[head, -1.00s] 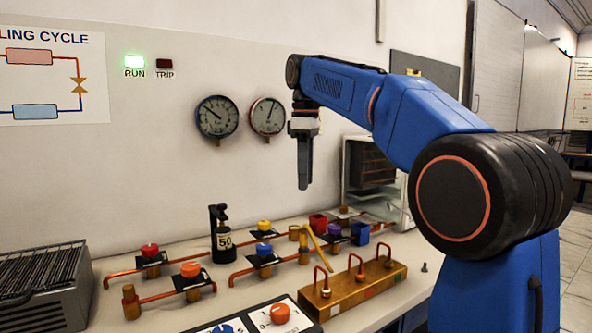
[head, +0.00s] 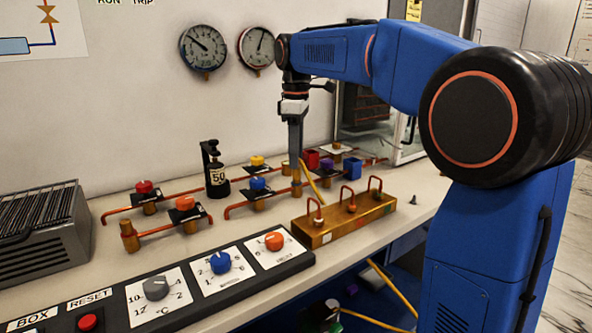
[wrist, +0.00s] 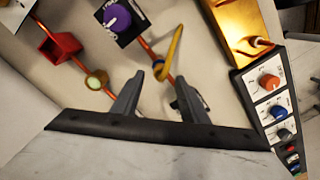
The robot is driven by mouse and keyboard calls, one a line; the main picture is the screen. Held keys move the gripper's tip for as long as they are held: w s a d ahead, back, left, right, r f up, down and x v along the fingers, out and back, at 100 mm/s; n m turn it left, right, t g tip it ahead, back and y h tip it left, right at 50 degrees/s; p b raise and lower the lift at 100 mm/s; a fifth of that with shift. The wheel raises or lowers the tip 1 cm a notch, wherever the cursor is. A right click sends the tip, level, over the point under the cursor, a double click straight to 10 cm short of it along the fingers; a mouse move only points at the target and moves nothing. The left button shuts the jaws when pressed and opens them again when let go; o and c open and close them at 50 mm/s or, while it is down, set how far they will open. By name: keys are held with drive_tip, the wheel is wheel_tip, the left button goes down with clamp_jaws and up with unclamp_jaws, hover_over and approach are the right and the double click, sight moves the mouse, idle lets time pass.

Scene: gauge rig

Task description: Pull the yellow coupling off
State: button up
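The yellow coupling (wrist: 161,72) sits at the end of a yellow hose (wrist: 174,48) on a copper pipe. The hose also shows in the head view (head: 312,184), beside my gripper (head: 296,182). In the wrist view my gripper (wrist: 158,80) is open, its two dark fingers apart with the coupling in line with the gap between their tips. I cannot tell whether the fingers touch it. In the head view the fingers point down and hide most of the coupling.
A brass manifold (head: 345,216) with copper loops stands close to the right. A red box (head: 312,159) and a blue box (head: 352,167) are behind. Valves with a blue knob (head: 258,184) and a yellow knob (head: 257,161) stand left. A dial panel (head: 190,274) lies in front.

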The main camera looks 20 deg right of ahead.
sight(297, 172)
drive_tip(key=shift+f, duration=2.45)
clamp_jaws()
